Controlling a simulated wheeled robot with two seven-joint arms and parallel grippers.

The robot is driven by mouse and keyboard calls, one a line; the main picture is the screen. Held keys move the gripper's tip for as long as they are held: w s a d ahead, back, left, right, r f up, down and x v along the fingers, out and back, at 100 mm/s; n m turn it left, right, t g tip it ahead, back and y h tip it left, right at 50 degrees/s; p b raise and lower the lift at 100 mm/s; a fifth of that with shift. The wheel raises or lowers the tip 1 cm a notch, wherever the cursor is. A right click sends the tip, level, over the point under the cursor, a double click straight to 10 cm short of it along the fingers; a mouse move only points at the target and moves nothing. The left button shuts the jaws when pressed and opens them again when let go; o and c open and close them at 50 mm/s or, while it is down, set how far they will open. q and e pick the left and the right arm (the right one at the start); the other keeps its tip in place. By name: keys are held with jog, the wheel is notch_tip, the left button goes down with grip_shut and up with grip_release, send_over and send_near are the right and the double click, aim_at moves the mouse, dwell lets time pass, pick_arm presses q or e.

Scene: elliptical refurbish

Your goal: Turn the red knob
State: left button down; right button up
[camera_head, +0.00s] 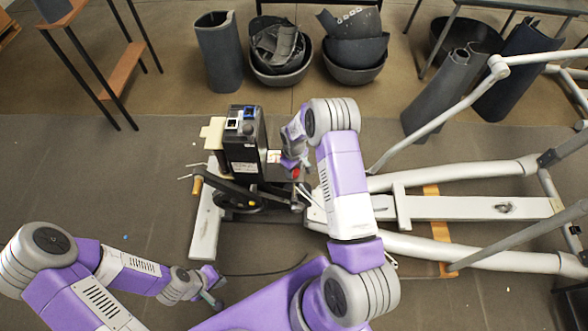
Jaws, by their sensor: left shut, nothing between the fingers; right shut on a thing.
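The red knob (295,173) shows as a small red spot on the right side of the black upright unit of the elliptical machine (243,150). My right gripper (292,166) is at the knob and shut on it; its fingers hide most of the knob. How far the knob is turned cannot be seen. My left gripper (214,297) is shut and empty, low over the floor at the lower left, away from the machine.
The machine's pale frame tubes (460,208) stretch to the right, with a wooden block (438,228) under them. Black bins (355,60) and rolled dark mats (218,55) stand at the back. A dark cable (265,272) lies on the floor. The left floor is clear.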

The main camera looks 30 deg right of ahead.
jog(key=n+b, duration=0.1)
jog(key=n, duration=0.5)
jog(key=shift+n+b, duration=0.4)
jog(key=n, duration=0.3)
jog(key=shift+n, duration=0.3)
jog(key=n, duration=0.4)
jog(key=shift+n, duration=0.3)
jog(key=n, duration=0.3)
jog(key=shift+n, duration=0.3)
jog(key=n+p, duration=0.1)
jog(key=n, duration=0.8)
jog(key=n+p, duration=0.1)
jog(key=n, duration=0.3)
jog(key=shift+n, duration=0.4)
